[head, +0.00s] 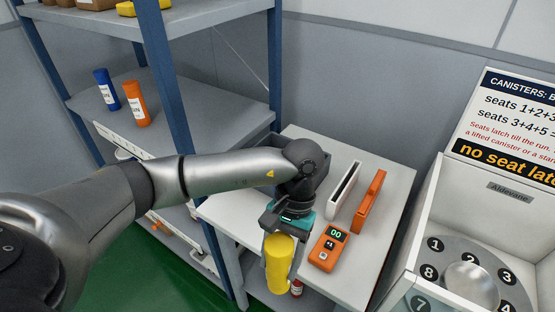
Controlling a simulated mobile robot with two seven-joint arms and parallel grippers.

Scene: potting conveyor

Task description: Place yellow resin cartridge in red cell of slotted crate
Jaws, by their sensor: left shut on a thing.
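My left gripper (281,232) is shut on the yellow resin cartridge (279,266). The cartridge hangs roughly upright below the gripper, in front of the near edge of the white table. I cannot make out a slotted crate with a red cell. My right gripper is not in view.
The white table (385,205) also holds an orange device (328,249), a white slotted holder (343,188) and an orange one (370,201). Blue (107,90) and orange (137,104) cartridges stand on the shelf rack. A numbered canister carousel (455,250) is at right.

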